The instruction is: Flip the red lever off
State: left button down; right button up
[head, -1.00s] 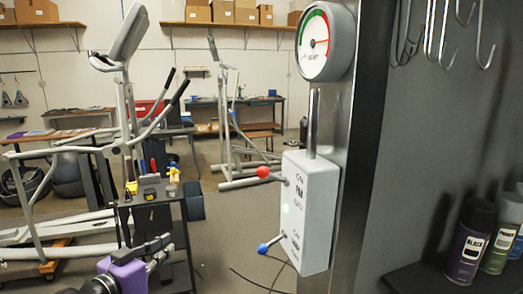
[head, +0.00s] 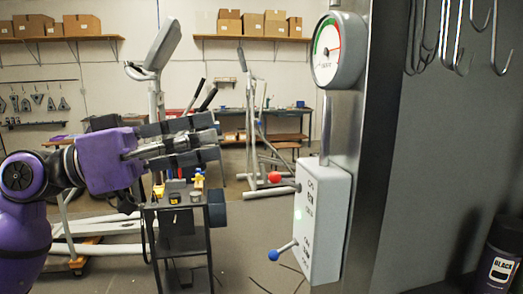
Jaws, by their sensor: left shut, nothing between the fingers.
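The red lever (head: 274,177) is a short metal rod with a red ball, sticking out to the left from the upper part of a white control box (head: 323,222). A blue-ball lever (head: 274,254) sticks out lower on the same box, angled down to the left. My left gripper (head: 212,141), on a purple arm from the left, is shut and empty. In the picture it is up and left of the red ball, apart from it. My right gripper is not in view.
A round gauge (head: 340,50) sits above the box on a metal post (head: 366,130). A dark tool cart (head: 183,250) stands below my left gripper. Hooks (head: 457,40) hang at the upper right, and a black spray can (head: 500,262) is at lower right.

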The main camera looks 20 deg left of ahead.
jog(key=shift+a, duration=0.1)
pick_arm(q)
notch_tip(320, 180, up, 2)
jog(key=p, duration=0.2)
send_over(286, 183)
jog(key=s+a, duration=0.1)
jog(key=a, duration=0.3)
jog(key=f, duration=0.2)
jog(key=s+f, duration=0.1)
jog(key=f, duration=0.1)
jog(key=shift+d+f, duration=0.1)
jog(key=shift+f, duration=0.05)
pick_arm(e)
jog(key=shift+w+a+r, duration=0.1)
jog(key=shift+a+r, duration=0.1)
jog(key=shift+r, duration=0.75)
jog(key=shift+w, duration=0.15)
pick_arm(q)
jog(key=shift+w, duration=0.1)
